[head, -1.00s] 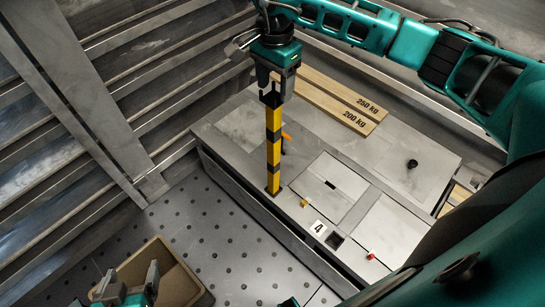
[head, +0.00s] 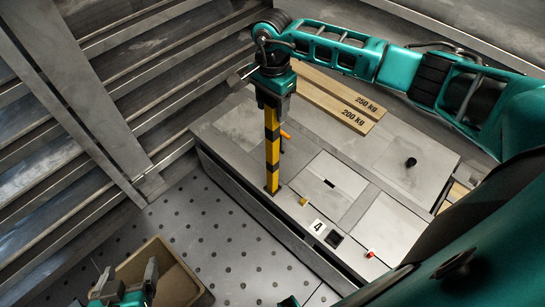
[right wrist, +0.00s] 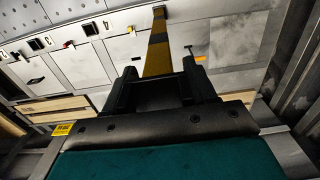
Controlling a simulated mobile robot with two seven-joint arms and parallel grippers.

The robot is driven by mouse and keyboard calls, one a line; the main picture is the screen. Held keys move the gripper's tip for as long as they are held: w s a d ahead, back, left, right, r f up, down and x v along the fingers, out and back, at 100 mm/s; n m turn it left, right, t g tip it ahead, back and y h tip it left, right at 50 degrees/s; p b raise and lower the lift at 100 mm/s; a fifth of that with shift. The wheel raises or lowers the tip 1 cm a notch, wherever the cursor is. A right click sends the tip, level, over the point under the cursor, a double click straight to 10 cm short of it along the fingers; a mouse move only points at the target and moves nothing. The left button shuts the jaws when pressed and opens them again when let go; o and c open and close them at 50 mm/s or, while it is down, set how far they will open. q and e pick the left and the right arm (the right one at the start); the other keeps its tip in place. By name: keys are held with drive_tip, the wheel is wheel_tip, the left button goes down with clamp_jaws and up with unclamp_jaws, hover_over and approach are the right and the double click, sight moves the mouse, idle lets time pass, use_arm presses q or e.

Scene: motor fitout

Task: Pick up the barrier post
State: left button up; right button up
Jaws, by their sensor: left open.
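The barrier post (head: 272,160), a square post with yellow and black bands, stands upright at the near-left edge of the grey workbench (head: 239,130). My right gripper (head: 272,105) is over its top end, pointing down. In the right wrist view the post (right wrist: 158,50) runs between the two dark fingers (right wrist: 162,88), which are spread on either side of it with narrow gaps. The post's top is hidden by the gripper in the head view. My left gripper (head: 128,278) is open and empty at the bottom left, above a tan bin.
Two wooden planks marked 250 kg (head: 345,97) and 200 kg (head: 330,105) lie at the bench's back. An orange handle (head: 285,135), a black knob (head: 411,162) and a red button (head: 370,253) stick up. The tan bin (head: 185,285) is on the perforated floor.

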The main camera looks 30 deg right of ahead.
clamp_jaws()
drive_tip(key=shift+w+r, duration=0.1)
drive_tip(key=shift+r, duration=0.05)
idle(0.5)
